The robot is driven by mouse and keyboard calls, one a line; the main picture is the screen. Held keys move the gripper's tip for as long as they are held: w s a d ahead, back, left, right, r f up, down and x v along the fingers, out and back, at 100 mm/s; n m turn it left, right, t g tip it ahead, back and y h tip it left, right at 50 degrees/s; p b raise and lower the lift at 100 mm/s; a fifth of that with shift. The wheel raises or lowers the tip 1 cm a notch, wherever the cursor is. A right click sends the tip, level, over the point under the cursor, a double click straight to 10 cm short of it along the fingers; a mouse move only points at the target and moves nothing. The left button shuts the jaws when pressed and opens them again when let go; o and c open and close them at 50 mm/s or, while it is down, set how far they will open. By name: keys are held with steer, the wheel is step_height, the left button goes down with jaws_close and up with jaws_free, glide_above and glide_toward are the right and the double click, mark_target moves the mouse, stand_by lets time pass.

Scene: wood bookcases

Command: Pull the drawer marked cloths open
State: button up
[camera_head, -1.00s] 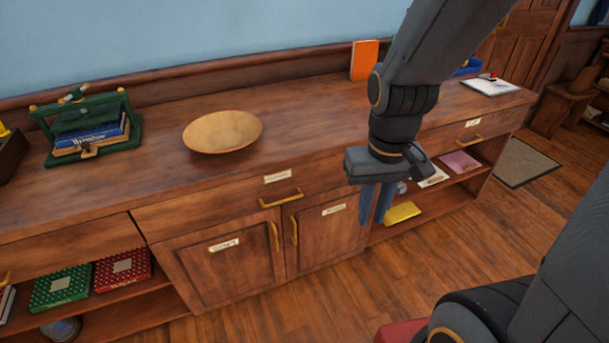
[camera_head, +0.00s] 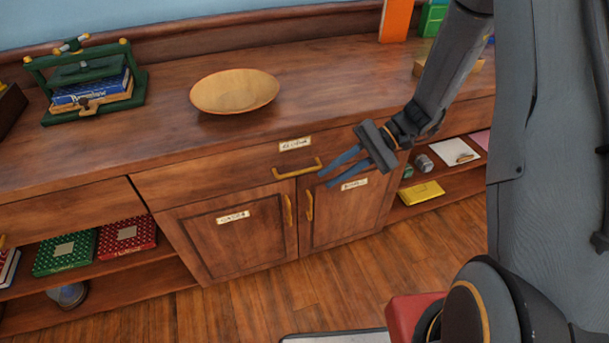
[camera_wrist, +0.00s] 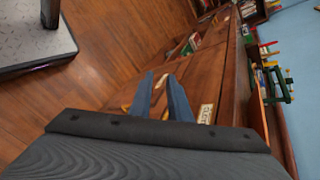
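The middle drawer (camera_head: 235,176) is closed, flush under the worktop. It has a brass bar handle (camera_head: 298,170) and a cream label (camera_head: 295,144) whose writing is too blurred to read surely. A label (camera_wrist: 207,113) also shows beside the fingers in the wrist view. My gripper (camera_head: 324,180) has two blue fingers, parted with nothing seen between them. Its fingertips are close to the right end of the handle, pointing left and downward; I cannot tell if they touch it. The fingers also show in the wrist view (camera_wrist: 160,77), hiding part of the cabinet front.
Two cupboard doors (camera_head: 230,240) with upright brass handles are below the drawer. A wooden bowl (camera_head: 235,92) and a green press (camera_head: 90,85) stand on the worktop. Open shelves hold boxes (camera_head: 127,236) at left and a yellow packet (camera_head: 421,193) at right. Floor in front is partly clear.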

mark_target(310, 170)
steer(key=w+f+t+y, duration=0.1)
steer(key=w+f, duration=0.1)
steer(key=w+f+m+t+y+b, duration=0.1)
steer(key=w+f, duration=0.1)
steer(key=w, duration=0.1)
steer(key=w+f+m+t+y, duration=0.1)
steer(key=w+f+y, duration=0.1)
steer(key=w, duration=0.1)
steer(key=shift+w+d+t+b, duration=0.2)
steer(key=shift+d+t+b, duration=0.05)
steer(key=shift+t+b, duration=0.15)
steer(key=shift+p+x, duration=0.45)
steer(key=shift+x, duration=3.1)
jaws_close()
steer(key=shift+s, duration=0.1)
